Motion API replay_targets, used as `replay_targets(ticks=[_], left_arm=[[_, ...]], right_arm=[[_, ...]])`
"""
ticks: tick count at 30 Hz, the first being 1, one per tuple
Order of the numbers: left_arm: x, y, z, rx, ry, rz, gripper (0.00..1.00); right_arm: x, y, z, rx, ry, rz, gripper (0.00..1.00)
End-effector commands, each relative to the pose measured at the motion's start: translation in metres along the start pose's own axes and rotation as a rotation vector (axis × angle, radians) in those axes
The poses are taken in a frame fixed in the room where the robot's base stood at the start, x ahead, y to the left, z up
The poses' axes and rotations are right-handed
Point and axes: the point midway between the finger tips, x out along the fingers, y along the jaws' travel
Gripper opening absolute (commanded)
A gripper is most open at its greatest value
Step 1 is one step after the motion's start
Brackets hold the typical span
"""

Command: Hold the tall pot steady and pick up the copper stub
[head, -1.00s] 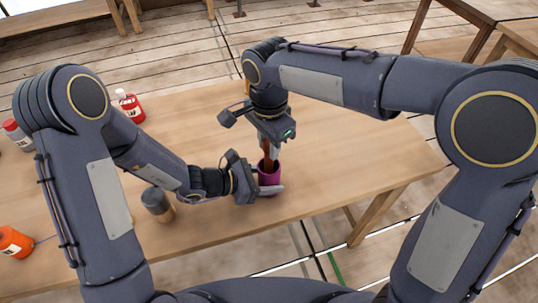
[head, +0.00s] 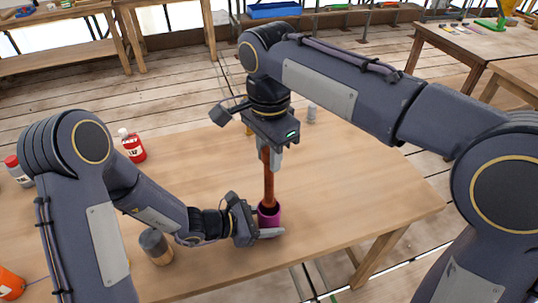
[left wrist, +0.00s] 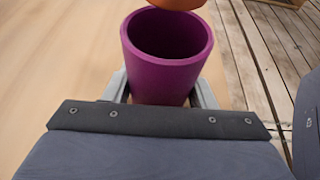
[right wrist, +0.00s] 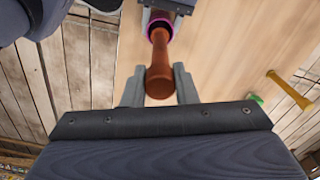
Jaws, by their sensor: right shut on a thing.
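The tall pot (head: 268,218) is purple and stands upright near the table's front edge. My left gripper (head: 268,224) is shut around it, one finger on each side, as the left wrist view also shows (left wrist: 165,88). The copper stub (head: 268,182) is a long reddish-brown rod, held upright above the pot by my right gripper (head: 270,153), which is shut on its top end. In the left wrist view the stub's lower end (left wrist: 178,4) is over the pot's mouth, and the visible interior looks empty. The right wrist view looks down along the stub (right wrist: 160,70).
A dark jar (head: 155,246) stands left of the pot, close to my left arm. A red bottle (head: 131,146), another bottle (head: 17,172) and an orange can (head: 10,284) are farther left. A small grey item (head: 311,113) stands at the back. The table's right side is clear.

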Motion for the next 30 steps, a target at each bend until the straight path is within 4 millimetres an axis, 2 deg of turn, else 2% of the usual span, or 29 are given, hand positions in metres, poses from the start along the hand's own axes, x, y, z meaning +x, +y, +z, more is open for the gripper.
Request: replay_targets(ticks=[1,5,13,16,20,30], left_arm=[[0.000,0.000,0.000,0.000,0.000,0.000,0.58],[0.000,0.000,0.000,0.000,0.000,0.000,0.75],[-0.001,0.000,0.000,0.000,0.000,0.000,0.75],[-0.006,0.001,0.000,0.000,0.000,0.003,0.75],[-0.026,0.002,0.000,0.000,0.000,0.007,0.75],[-0.096,0.002,0.000,0.001,0.000,0.007,0.75]], right_arm=[[0.000,0.000,0.000,0.000,0.000,-0.001,0.00],[0.000,0.000,0.000,0.000,0.000,0.000,0.00],[0.000,0.000,0.000,0.000,0.000,0.000,0.00],[0.000,0.000,0.000,0.000,0.000,0.000,0.00],[0.000,0.000,0.000,0.000,0.000,0.000,0.00],[0.000,0.000,0.000,0.000,0.000,-0.001,0.00]])
